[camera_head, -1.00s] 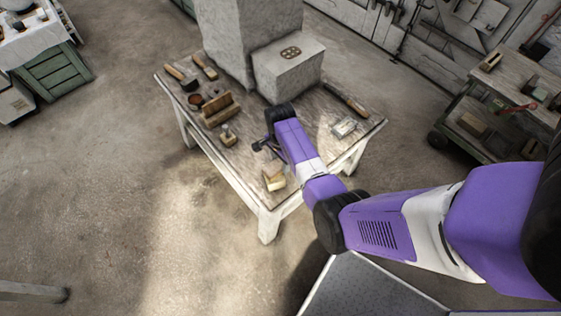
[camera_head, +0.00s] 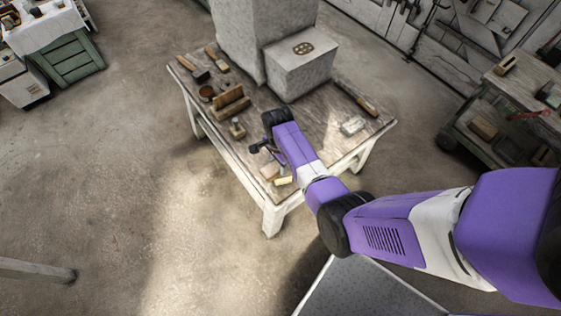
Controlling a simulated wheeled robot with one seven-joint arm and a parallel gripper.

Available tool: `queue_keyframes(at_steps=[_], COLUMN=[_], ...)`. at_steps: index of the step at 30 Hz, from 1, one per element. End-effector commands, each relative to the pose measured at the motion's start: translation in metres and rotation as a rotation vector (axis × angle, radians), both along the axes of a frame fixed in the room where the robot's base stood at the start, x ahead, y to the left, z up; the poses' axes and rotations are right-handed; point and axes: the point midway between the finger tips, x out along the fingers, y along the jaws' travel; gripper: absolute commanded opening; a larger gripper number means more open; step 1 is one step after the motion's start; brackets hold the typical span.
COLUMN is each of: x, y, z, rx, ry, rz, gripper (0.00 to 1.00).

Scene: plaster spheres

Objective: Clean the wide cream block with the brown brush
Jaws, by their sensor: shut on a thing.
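A cream block (camera_head: 283,181) lies near the front corner of the worktable, beside my arm. A tan-brown piece (camera_head: 270,172) sits at its left; it may be the brown brush, but it is too small to tell. My gripper (camera_head: 271,157) is low over the front of the table, just behind these two. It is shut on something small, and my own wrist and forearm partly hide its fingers. I cannot tell whether the held thing touches the cream block.
The worktable (camera_head: 205,113) also bears a wooden rack (camera_head: 231,103), a small knobbed tool (camera_head: 237,129), brushes at the back left, a long-handled tool (camera_head: 357,98) and a pale block (camera_head: 352,126). A large plaster block (camera_head: 300,66) stands behind. A shelf cart (camera_head: 490,118) is at right.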

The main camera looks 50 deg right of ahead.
Motion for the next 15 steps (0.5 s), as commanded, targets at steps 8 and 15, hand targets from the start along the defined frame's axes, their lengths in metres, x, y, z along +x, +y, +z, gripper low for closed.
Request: queue_keyframes(at_steps=[8, 15], x=[-0.002, -0.006], y=[-0.007, -0.021], z=[0.0, 0.001], rx=[0.0, -0.001], ry=[0.0, 0.001], rz=[-0.002, -0.001], gripper=[0.13, 0.13])
